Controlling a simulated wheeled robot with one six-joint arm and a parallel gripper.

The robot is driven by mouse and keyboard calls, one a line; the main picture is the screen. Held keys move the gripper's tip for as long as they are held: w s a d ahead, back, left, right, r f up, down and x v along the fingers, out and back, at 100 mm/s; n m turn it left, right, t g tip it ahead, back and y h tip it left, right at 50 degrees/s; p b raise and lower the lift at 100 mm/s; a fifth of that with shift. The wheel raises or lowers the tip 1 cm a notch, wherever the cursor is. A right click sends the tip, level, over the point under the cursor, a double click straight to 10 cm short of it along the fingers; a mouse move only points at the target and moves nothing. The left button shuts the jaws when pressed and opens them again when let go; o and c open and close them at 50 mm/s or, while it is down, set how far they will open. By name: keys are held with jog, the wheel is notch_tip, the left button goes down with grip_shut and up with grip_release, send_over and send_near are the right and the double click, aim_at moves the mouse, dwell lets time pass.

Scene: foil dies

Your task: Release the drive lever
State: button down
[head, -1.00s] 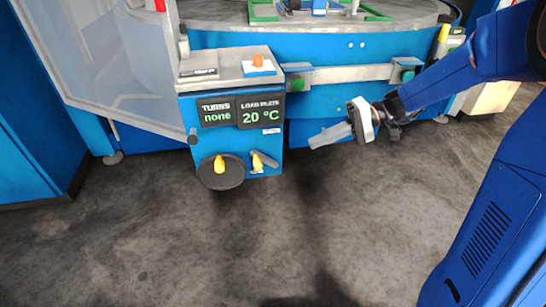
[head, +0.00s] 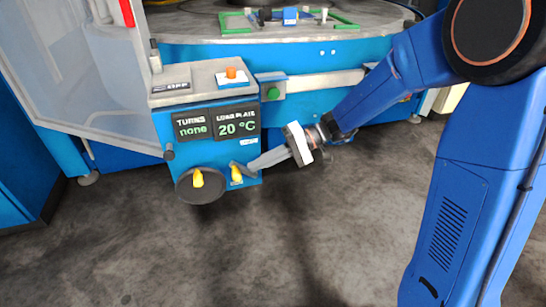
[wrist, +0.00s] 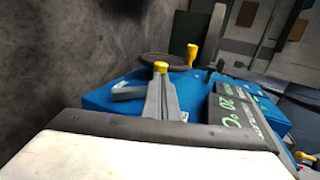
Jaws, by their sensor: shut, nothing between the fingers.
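The drive lever (head: 236,174), a short grey lever with a yellow knob, sits low on the front of the blue control box, right of a dark handwheel (head: 182,195) with its own yellow handle. My gripper (head: 252,165) is shut and empty, its grey fingers pointing left at the lever. In the wrist view the fingers (wrist: 160,101) end right by the yellow knob (wrist: 160,67), and part of the lever is hidden behind them. I cannot tell whether they touch it.
The control box (head: 205,153) shows "TURNS none" and "LOAD PLATE 20 °C", and carries an orange button (head: 231,72) on top. A round table (head: 300,28) with a green frame stands behind. A clear guard panel (head: 75,70) is at left. The floor in front is clear.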

aim_at(246, 170)
jog(key=shift+x, duration=1.2)
jog(key=shift+s+a+f+h, duration=0.1)
jog(key=shift+a+f+h, duration=0.05)
jog(key=shift+a+h, duration=0.25)
jog(key=shift+s+a+f+h, duration=0.15)
jog(key=shift+a+h, duration=0.15)
jog(key=shift+a, duration=0.1)
